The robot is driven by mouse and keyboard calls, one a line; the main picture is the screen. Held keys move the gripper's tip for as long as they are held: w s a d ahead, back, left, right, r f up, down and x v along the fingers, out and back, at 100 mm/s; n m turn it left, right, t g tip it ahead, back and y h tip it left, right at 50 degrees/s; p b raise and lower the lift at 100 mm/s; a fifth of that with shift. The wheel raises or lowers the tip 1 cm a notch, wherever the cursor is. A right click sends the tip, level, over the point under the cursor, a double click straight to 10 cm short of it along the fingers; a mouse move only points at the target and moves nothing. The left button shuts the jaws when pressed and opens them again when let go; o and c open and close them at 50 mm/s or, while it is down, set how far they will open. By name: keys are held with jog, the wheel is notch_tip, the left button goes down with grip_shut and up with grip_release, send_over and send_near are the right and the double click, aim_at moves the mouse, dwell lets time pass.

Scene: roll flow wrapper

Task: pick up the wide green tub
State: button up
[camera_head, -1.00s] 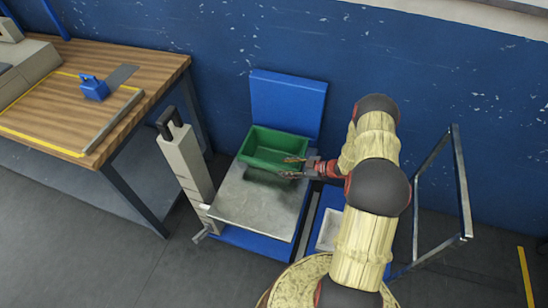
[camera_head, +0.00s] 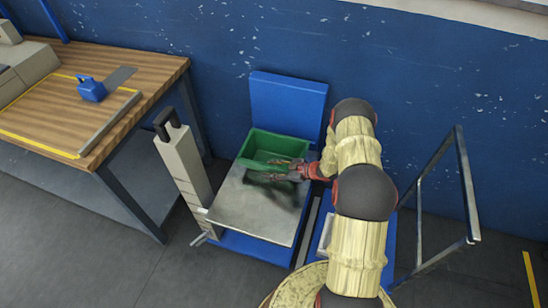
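The wide green tub (camera_head: 268,147) stands upright at the back of a grey metal platform, in front of a blue back panel. It looks empty. My gripper (camera_head: 270,169) comes in from the right, its two fingers pointing left at the tub's right front part. The fingers are apart, with a gap between them. One finger overlaps the tub's inside or rim in the picture and the other shows just in front of its front wall. I cannot tell whether they touch the tub.
The grey platform (camera_head: 245,217) is bare in front of the tub. A beige post (camera_head: 184,167) with a dark handle stands to its left. A wooden bench (camera_head: 125,75) with a blue tool (camera_head: 91,89) is at the left. A metal frame (camera_head: 465,185) stands at the right.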

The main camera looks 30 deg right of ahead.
jog(key=shift+c, duration=1.1)
jog(key=c, duration=0.7)
grip_shut()
